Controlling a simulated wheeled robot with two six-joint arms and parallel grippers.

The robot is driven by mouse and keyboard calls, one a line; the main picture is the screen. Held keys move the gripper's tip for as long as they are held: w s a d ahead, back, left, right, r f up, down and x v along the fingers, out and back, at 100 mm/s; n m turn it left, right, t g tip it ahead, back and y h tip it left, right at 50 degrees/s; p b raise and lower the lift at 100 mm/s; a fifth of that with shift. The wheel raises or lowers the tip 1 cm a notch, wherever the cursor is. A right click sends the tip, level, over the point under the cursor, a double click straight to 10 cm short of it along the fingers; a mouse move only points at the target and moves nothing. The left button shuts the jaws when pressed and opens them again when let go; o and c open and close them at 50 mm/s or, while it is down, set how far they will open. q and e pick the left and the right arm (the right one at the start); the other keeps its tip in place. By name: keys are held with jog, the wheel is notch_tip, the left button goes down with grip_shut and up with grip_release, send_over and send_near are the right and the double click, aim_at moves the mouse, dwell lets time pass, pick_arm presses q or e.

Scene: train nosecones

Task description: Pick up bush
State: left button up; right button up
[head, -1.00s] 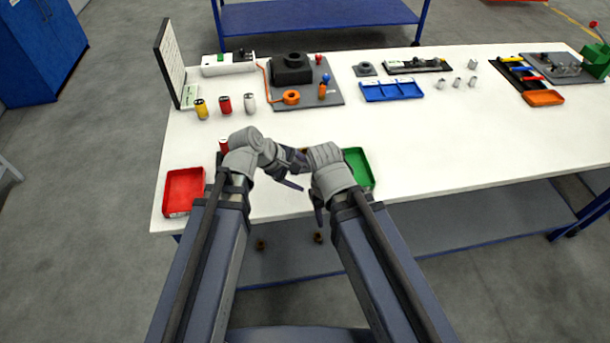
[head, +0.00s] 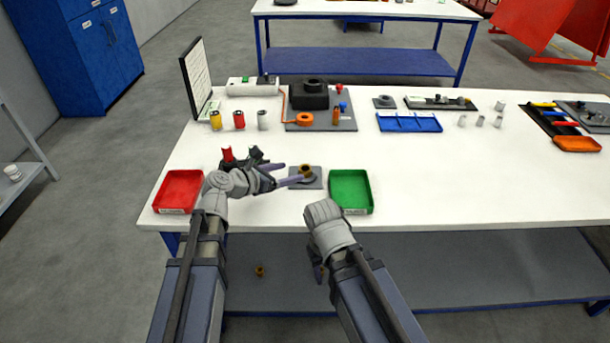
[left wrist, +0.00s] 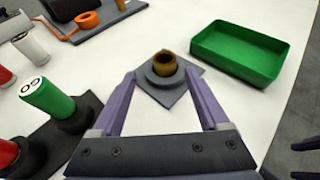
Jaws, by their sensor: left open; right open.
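The bush (head: 305,170) is a small brown-bronze ring standing upright in a round seat on a grey square fixture (head: 310,185). It also shows in the left wrist view (left wrist: 164,63), its open top facing up. My left gripper (head: 284,174) is open and low over the table, just left of the bush.
A green tray (head: 351,207) stands right of the fixture, a red tray (head: 180,208) at left.

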aim_at(308, 167)
pick_arm(q)
jog(key=shift+w+d+f, duration=0.1)
jog(key=shift+w+d, duration=0.2)
jog(key=shift+d, duration=0.2)
jog(key=x, duration=0.2)
jog(key=b+x, duration=0.1)
jog(key=x, duration=0.1)
jog(key=shift+d, duration=0.35)
jog(key=shift+r, duration=0.2)
jog(key=shift+c, duration=0.4)
grip_shut()
